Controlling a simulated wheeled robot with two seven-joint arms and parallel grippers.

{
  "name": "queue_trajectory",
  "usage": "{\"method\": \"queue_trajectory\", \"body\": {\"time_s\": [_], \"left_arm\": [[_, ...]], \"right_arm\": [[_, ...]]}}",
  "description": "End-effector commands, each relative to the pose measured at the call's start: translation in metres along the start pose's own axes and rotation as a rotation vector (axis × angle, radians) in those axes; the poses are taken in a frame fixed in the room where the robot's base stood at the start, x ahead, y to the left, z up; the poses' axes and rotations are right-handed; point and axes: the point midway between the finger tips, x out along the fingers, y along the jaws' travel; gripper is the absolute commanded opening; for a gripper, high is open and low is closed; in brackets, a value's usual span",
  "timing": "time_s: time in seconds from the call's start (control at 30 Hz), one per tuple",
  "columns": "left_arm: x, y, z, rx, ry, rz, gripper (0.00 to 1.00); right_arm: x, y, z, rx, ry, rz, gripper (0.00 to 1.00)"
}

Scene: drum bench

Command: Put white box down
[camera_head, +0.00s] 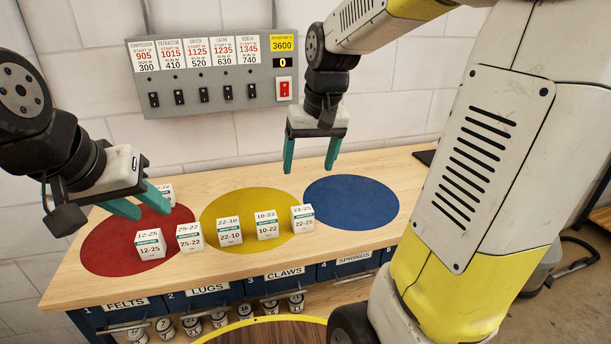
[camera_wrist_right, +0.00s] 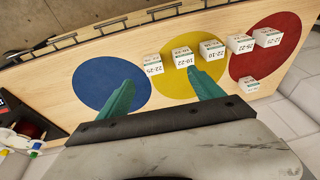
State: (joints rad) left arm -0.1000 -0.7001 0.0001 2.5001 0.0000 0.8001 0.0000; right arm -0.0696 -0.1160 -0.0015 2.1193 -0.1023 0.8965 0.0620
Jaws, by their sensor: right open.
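Several small white boxes stand on the bench. Box 22-10 (camera_head: 229,231) and box 10-22 (camera_head: 266,225) are on the yellow disc (camera_head: 245,200). Box 22-25 (camera_head: 303,218) stands at its right edge. Another white box (camera_head: 166,191), partly hidden behind my left gripper (camera_head: 150,211), also shows in the right wrist view (camera_wrist_right: 249,84). The left fingers are apart, with nothing visible between them. My right gripper (camera_head: 309,168) is open and empty above the bench, toward the wall.
The blue disc (camera_head: 350,202) is bare. A grey switch panel (camera_head: 212,75) hangs on the wall behind the bench. Labelled drawers (camera_head: 285,285) run along the front. A dark flat object (camera_head: 425,157) lies at the bench's right end.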

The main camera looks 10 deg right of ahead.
Motion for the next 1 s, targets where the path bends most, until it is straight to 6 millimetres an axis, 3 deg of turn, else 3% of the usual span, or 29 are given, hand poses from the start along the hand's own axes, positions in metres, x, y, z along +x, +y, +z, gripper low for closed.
{"method": "queue_trajectory", "body": {"time_s": [0.1, 0.2, 0.4, 0.57, 1.0], "left_arm": [[0.0, 0.0, 0.0, 0.0, 0.0, 0.0, 0.36], [0.0, 0.0, 0.0, 0.0, 0.0, 0.0, 0.36], [0.0, 0.0, 0.0, 0.0, 0.0, 0.0, 0.36], [0.0, 0.0, 0.0, 0.0, 0.0, 0.0, 0.36], [0.0, 0.0, 0.0, 0.0, 0.0, 0.0, 0.36]], "right_arm": [[-0.033, -0.008, 0.041, -0.005, 0.101, -0.03, 0.76], [-0.048, -0.013, 0.071, -0.008, 0.174, -0.052, 0.76], [-0.059, -0.021, 0.113, -0.014, 0.273, -0.083, 0.76], [-0.06, -0.023, 0.124, -0.016, 0.297, -0.091, 0.76], [-0.06, -0.023, 0.124, -0.016, 0.298, -0.091, 0.76]]}}
